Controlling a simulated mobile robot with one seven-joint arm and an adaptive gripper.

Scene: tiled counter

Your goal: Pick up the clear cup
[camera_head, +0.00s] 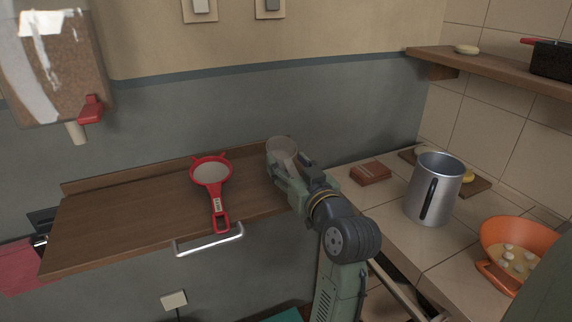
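The clear cup (281,146) is see-through and pale. It is at the right end of the wooden wall shelf (125,208), close to the wall, and its upper part shows above my gripper. My gripper (286,170) reaches in from the lower right and overlaps the lower part of the cup in the picture. The fingers and the cup's base are partly hidden, so I cannot tell whether the fingers touch it or have closed on it.
A red strainer (211,172) lies on the shelf left of the cup. A towel bar (209,240) runs along the shelf's front. The tiled counter at right holds a metal canister (434,190), a reddish-brown block (371,173) and an orange bowl (515,245). A dispenser (55,60) hangs upper left.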

